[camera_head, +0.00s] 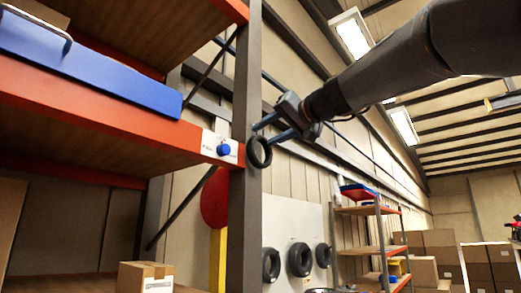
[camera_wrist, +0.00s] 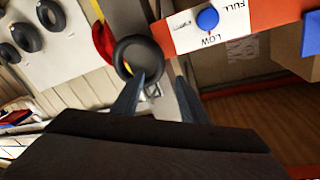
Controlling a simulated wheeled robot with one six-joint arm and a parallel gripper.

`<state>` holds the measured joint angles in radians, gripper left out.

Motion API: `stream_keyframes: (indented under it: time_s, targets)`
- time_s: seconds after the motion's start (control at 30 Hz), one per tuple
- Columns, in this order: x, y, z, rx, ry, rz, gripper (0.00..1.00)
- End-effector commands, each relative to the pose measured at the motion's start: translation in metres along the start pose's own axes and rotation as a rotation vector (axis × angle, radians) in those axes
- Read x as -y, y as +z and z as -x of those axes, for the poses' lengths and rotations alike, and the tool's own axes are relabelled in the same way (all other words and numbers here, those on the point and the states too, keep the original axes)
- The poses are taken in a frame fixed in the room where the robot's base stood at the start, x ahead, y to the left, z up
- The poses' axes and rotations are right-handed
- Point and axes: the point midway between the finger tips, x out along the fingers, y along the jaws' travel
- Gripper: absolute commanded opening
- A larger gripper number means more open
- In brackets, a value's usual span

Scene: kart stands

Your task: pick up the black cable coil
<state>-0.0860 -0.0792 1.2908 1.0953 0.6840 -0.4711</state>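The black cable coil (camera_head: 267,154) is a dark ring at the grey shelf post, level with the red shelf beam. It also shows in the wrist view (camera_wrist: 138,40), upper left of centre, against the post. My gripper (camera_head: 266,132) has two blue fingers, spread apart with nothing between them. In the head view the fingertips are just above and beside the coil. In the wrist view the gripper (camera_wrist: 159,77) has its left fingertip overlapping the coil's lower edge, and its right fingertip is right of the coil. I cannot tell whether they touch. What the coil hangs on is hidden.
The red beam (camera_head: 95,112) carries a white label with a blue knob (camera_head: 224,149) beside the post (camera_head: 245,220). A blue case (camera_head: 90,65) lies on the shelf at left. Several black tyres hang on a white panel (camera_head: 285,220). Open room lies right of the post.

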Motion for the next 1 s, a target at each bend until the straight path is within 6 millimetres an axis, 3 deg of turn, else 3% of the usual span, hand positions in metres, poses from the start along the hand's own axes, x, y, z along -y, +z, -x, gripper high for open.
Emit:
stream_keyframes:
  time_s: [0.4,0.67,0.7,0.93,1.0]
  targets:
    - [-0.004,-0.002,-0.045,0.004,0.000,-0.002,0.39]
    - [-0.004,0.000,-0.051,0.002,0.000,0.000,0.39]
    - [-0.005,0.000,-0.051,0.002,0.000,0.000,0.38]
    - [-0.005,-0.001,-0.050,0.001,0.001,0.000,0.00]
    - [-0.005,-0.001,-0.050,0.001,0.001,0.000,0.00]
